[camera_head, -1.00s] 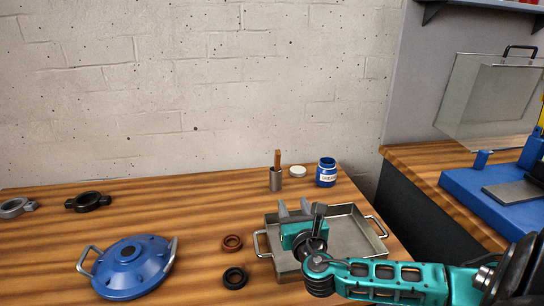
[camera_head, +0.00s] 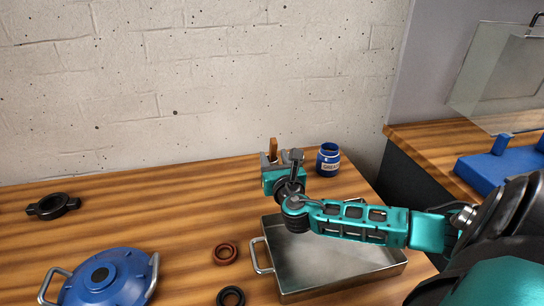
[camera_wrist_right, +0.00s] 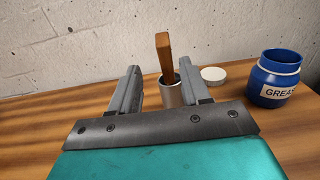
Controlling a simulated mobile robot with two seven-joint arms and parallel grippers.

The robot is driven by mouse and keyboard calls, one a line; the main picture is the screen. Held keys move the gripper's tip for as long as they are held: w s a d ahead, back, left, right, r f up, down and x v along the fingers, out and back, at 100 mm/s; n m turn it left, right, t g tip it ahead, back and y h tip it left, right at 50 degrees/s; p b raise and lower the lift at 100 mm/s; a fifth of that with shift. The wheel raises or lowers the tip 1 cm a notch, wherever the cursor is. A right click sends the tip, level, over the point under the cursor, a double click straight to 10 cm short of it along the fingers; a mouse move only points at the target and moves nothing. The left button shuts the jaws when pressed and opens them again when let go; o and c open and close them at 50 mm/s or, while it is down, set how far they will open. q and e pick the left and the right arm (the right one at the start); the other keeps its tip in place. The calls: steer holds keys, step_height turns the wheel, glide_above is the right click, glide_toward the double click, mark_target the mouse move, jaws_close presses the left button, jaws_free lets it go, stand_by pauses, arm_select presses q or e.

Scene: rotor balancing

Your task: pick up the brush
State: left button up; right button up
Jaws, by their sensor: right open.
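The brush shows as an upright brown wooden handle (camera_wrist_right: 164,54) in the right wrist view, standing in a small grey metal cup (camera_wrist_right: 171,95). In the head view the handle (camera_head: 273,147) shows just behind my right gripper (camera_head: 282,157), which hides most of the cup. My right gripper is open and empty. In the wrist view its two grey fingers (camera_wrist_right: 155,90) point toward the cup, with the handle beyond them and nearer the right finger. The brush's bristle end is hidden in the cup. My left gripper is not in view.
A blue grease jar (camera_head: 328,160) stands right of the cup, with a white lid (camera_wrist_right: 214,74) between them. A metal tray (camera_head: 335,262) lies below my right arm. A blue lidded part (camera_head: 106,277) and dark rings (camera_head: 231,297) are at the front. The wall is close behind.

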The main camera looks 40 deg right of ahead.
mark_target(271, 145)
steer(key=shift+d+f+b+x, duration=0.1)
steer(key=shift+b+x, duration=0.05)
steer(key=shift+x, duration=1.1)
steer(key=shift+d+f+b+x, duration=0.1)
steer(key=shift+d+b+x, duration=0.1)
steer(key=shift+x, duration=1.1)
steer(key=shift+d+f+b+x, duration=0.1)
steer(key=shift+b+x, duration=0.05)
steer(key=shift+x, duration=1.1)
steer(key=shift+s, duration=0.15)
steer(key=shift+c, duration=0.5)
jaws_close()
